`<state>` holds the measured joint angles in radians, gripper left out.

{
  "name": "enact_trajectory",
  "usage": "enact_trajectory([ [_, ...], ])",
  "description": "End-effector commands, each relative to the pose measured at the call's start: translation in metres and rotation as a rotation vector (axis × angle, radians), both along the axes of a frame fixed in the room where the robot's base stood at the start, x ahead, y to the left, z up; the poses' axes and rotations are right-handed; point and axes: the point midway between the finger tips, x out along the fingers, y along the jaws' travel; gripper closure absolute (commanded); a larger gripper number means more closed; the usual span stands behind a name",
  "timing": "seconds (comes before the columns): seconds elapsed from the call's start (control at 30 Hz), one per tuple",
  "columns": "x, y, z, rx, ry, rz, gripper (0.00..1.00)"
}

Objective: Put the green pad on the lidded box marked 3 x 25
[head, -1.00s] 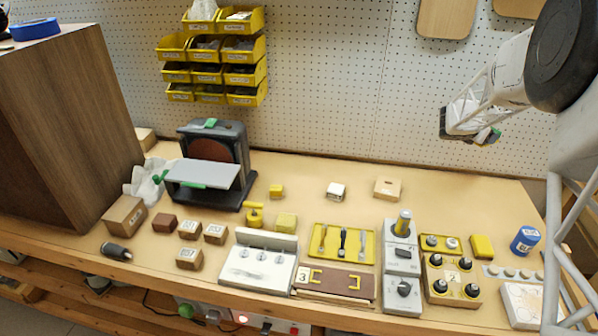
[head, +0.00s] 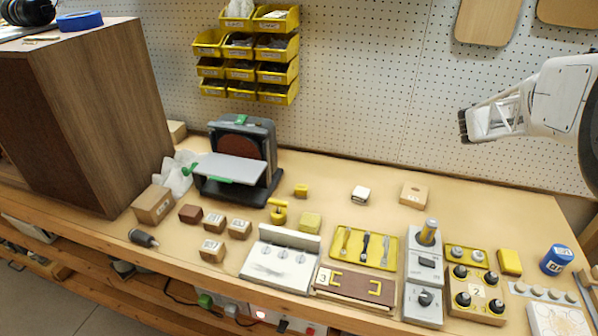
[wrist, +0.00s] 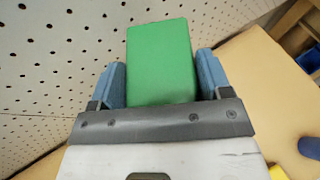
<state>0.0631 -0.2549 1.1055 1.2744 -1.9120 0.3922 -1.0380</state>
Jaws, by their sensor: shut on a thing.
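The green pad (wrist: 160,60) is a flat-faced green block between the two blue fingers of my gripper (wrist: 162,80) in the wrist view. My gripper is shut on it. In the head view my gripper (head: 463,125) is raised at the right, in front of the pegboard and high above the bench; the pad cannot be made out there. Several small wooden boxes with white labels stand at the left-middle of the bench: one in front (head: 212,250), one behind left (head: 213,226), one behind right (head: 239,228). Their print is too small to read, so I cannot tell which is marked 3 x 25.
A tall brown cabinet (head: 85,115) stands at the left, beside a sander (head: 240,160). Yellow bins (head: 240,68) hang on the pegboard. Switch panels, a yellow cutlery tray (head: 362,246) and a blue can (head: 556,260) crowd the front and right. The back right of the bench is fairly clear.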

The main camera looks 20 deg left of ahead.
Motion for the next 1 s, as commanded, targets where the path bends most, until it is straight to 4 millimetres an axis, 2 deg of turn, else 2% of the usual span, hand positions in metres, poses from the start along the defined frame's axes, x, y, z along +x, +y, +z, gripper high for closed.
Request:
enact_trajectory([
  [0.3,-0.010,0.035,0.008,-0.002,-0.006,0.134,0.55],
  [1.0,-0.035,0.113,0.011,-0.003,0.001,0.376,0.55],
])
